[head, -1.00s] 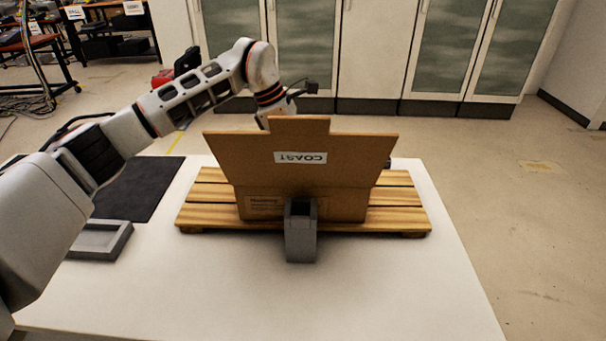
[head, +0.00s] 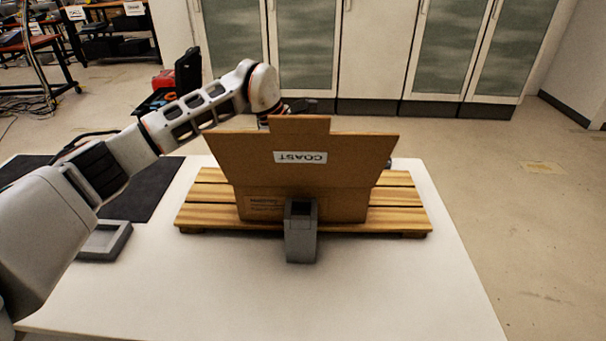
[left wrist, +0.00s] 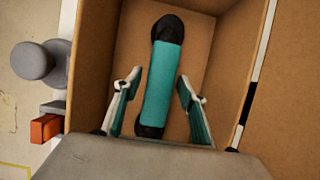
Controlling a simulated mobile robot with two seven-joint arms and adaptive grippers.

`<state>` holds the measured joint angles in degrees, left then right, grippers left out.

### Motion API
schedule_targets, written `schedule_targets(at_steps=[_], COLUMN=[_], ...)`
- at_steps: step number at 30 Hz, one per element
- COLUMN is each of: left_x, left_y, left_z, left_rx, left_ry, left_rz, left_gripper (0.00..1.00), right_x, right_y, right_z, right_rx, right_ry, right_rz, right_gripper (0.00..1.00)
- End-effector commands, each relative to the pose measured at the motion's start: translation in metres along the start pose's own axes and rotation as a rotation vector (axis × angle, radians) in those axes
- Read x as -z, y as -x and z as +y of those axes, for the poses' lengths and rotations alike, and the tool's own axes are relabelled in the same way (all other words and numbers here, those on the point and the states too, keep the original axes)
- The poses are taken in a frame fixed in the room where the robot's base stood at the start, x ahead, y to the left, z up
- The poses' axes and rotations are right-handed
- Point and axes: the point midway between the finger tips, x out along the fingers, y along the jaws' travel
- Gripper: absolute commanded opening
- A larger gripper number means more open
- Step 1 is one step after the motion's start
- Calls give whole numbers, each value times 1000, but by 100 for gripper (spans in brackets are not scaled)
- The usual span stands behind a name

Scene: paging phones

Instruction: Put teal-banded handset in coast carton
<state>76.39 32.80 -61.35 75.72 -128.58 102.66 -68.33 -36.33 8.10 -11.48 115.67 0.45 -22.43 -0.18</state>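The coast carton (head: 350,155) is an open brown box with raised flaps, and a COAST label shows upside down on its near flap. It stands on a slatted wooden pallet (head: 200,205). In the left wrist view the teal-banded handset (left wrist: 163,85), black at both ends, lies inside the carton (left wrist: 125,45). My left gripper (left wrist: 158,95) is open, with one finger on each side of the handset and a gap to both. Whether the handset touches the carton floor is hard to tell. In the head view the carton hides my left gripper and the handset. My right gripper is not in view.
A grey upright holder (head: 301,240) stands in front of the carton. A shallow grey tray (head: 118,243) and a dark mat (head: 150,190) are at the left of the white table (head: 400,290). A grey knobbed part (left wrist: 35,62) and an orange-red block (left wrist: 45,128) sit beside the carton.

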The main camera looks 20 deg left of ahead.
Motion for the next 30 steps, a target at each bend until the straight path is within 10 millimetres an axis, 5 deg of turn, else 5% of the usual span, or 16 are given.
schedule_targets(at_steps=[7,21,30], left_x=[-1,-1,-1], left_y=[11,100,122], left_z=[1,0,0], left_rx=[-2,-3,1], left_ry=[0,0,1], left_rz=[0,0,0], left_gripper=[41,41,41], right_x=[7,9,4], right_y=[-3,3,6], right_z=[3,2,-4], right_rx=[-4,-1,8], right_ry=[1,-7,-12], right_rz=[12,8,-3], right_gripper=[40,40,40])
